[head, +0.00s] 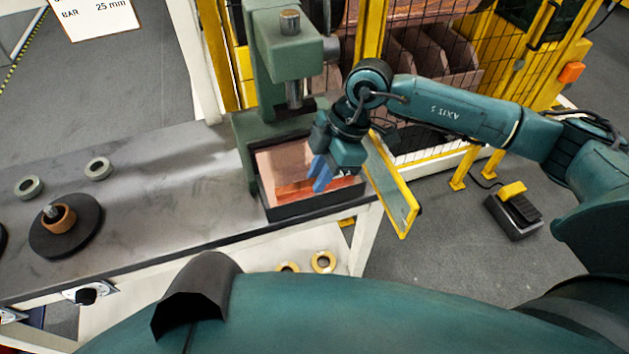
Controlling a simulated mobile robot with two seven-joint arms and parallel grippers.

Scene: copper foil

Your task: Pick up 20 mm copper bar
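My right gripper (321,184) reaches in from the right, pointing down into a dark-walled bin (315,206) with a copper-coloured inside, at the end of the bench. Its blue fingers are over or beside an orange-red copper bar (292,191) lying low in the bin. The fingers and wrist hide part of the bar, and I cannot tell whether they touch or grip it. No size marking shows on the bar. My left gripper is not in view.
A green press (277,55) stands behind the bin. A yellow-framed clear panel (391,185) is just right of it. The grey bench (170,190) holds a dark disc (66,228) with a copper ring and two small rings at left. A sign at top left reads "BAR 25 mm".

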